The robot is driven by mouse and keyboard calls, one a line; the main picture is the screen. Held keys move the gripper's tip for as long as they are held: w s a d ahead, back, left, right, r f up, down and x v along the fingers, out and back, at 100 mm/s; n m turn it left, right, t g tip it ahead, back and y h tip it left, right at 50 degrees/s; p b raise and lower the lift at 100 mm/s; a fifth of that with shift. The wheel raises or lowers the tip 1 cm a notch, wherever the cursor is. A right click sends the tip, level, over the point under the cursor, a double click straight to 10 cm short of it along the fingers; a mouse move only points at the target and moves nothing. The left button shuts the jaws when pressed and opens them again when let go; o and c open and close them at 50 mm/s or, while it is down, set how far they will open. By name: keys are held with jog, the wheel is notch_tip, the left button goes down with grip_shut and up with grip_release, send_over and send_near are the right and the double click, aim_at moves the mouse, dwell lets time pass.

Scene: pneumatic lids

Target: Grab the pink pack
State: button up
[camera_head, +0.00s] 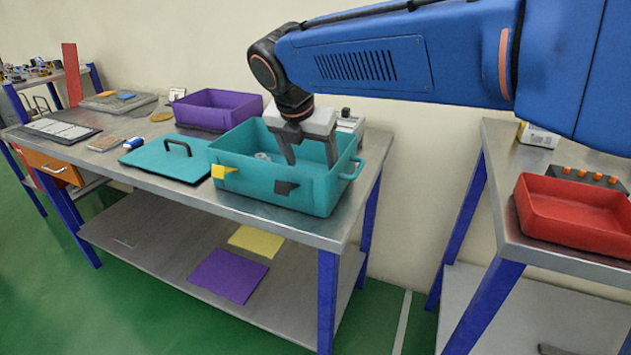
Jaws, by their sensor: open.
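I cannot make out a pink pack in the head view. Much of the floor of the teal box (262,190) is hidden behind its front wall. My gripper (310,158) points down into this open box, with its fingers apart and below the rim level. I see nothing between the fingers, though their tips are partly hard to make out. A small clear or whitish item (262,156) shows inside the box, left of my gripper.
A teal lid (160,165) with a dark handle lies left of the box. A purple bin (218,108) stands behind. A pale pinkish-tan block (103,144) lies farther left. A red tray (570,222) sits on the right table, across a gap.

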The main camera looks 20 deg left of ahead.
jog(key=x, duration=0.4)
jog(key=shift+w+d, duration=0.1)
jog(key=shift+d, duration=0.05)
jog(key=c, duration=1.1)
jog(key=shift+r, duration=0.1)
